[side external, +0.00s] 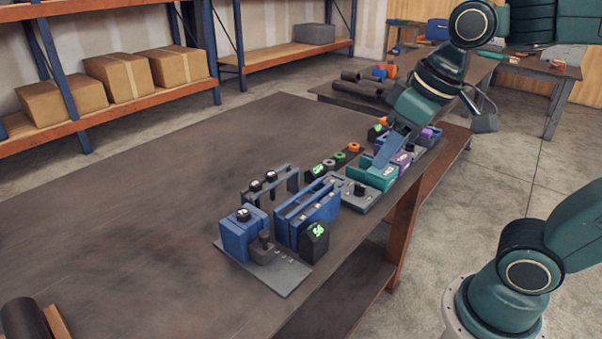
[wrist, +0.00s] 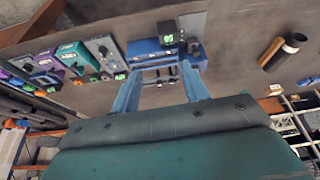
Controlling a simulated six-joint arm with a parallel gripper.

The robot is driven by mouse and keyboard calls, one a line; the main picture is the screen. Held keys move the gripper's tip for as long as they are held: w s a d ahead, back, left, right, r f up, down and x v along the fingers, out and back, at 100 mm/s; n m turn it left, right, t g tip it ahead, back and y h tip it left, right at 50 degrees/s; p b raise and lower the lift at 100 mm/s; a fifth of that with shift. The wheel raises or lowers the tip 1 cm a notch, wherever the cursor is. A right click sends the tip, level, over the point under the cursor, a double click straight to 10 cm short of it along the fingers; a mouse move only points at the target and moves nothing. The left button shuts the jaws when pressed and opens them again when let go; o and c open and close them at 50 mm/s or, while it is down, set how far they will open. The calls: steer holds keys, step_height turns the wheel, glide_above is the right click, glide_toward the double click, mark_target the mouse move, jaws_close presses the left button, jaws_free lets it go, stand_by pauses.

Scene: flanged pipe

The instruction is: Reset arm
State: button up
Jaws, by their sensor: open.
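My gripper (side external: 385,155) hangs in the air near the back right of the bench, in the side external view, with its blue fingers pointing down. In the wrist view my gripper (wrist: 160,82) has its two blue fingers spread apart with nothing held between them. The blue and grey fixtures on the bench show between and beyond the fingers. A dark pipe (side external: 25,318) lies at the front left corner, partly cut off by the picture edge. It also shows in the wrist view (wrist: 285,50) at the right, by a wood-coloured piece.
A blue fixture (side external: 240,235) on a grey plate, a blue slotted block (side external: 308,213) and a black box with a green display (side external: 314,242) stand along the bench's right edge. A teal block (side external: 372,178) is behind them. The left of the bench (side external: 150,200) is clear.

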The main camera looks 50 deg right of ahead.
steer(key=s+d+f+t, duration=0.1)
steer(key=s+f, duration=0.1)
steer(key=s, duration=0.3)
steer(key=shift+s+d+m, duration=0.25)
steer(key=shift+d+m, duration=0.05)
